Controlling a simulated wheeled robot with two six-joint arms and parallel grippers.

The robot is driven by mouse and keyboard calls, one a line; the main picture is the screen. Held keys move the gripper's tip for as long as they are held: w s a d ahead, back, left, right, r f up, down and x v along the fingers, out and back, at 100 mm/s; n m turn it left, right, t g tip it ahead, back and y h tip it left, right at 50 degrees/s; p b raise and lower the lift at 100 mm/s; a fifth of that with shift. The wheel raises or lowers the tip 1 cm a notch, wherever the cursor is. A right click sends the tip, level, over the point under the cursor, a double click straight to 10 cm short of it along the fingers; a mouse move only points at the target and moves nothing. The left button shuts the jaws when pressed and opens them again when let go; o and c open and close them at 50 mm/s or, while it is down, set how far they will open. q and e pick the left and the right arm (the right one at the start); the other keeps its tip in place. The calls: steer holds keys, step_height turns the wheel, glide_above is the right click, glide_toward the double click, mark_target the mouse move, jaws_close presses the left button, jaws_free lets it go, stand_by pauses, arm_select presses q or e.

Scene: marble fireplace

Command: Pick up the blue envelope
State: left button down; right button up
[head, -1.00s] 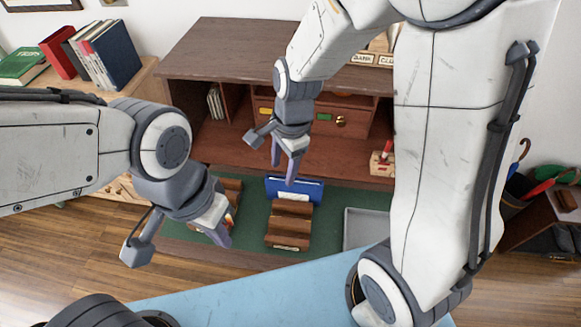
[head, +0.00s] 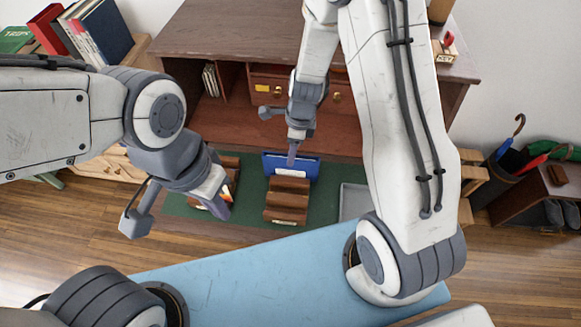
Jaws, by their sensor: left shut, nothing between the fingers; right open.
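The blue envelope (head: 312,168) stands upright at the back of a brown wooden letter holder (head: 286,200) on the green desk mat. A white patch shows on its front. My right gripper (head: 292,158) is open and points down, with its fingertips over the envelope's upper edge in the picture. Its fingers overlap from this angle, and I cannot tell whether they touch the envelope. My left gripper (head: 222,208) is shut and empty, to the left of the holder, over another wooden holder (head: 231,165) that it partly hides.
A grey tray (head: 353,200) lies right of the letter holder, partly hidden by my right arm. The desk's drawers and shelves (head: 262,85) rise behind the mat. A red-handled stamp (head: 447,43) stands on the desk top. Books (head: 100,32) stand at the far left.

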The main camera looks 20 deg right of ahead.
step_height(320, 180, down, 2)
steer(key=shift+a+f, duration=0.1)
steer(key=shift+c, duration=0.3)
jaws_close()
stand_by(1.2)
